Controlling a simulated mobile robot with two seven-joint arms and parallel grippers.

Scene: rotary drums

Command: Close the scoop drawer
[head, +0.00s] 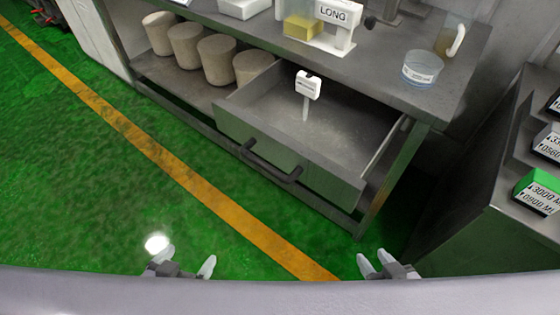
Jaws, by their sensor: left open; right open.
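The scoop drawer (288,158) is a grey metal drawer pulled out from under the bench top. Its dark bar handle (270,166) is on the front panel. A white scoop or tag on a stem (307,88) stands up inside the drawer, which otherwise looks empty. My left gripper (183,262) is open and empty, low in the picture, to the left of and nearer than the handle. My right gripper (387,264) is open and empty, below the drawer's right front corner. Both grippers are apart from the drawer.
The bench top (385,75) holds a clear round container (422,68), a jug (450,38) and a white stand marked LONG (333,22). Several beige cylinders (217,58) stand on the shelf left of the drawer. A grey cabinet (500,235) is at right. Green floor in front is clear.

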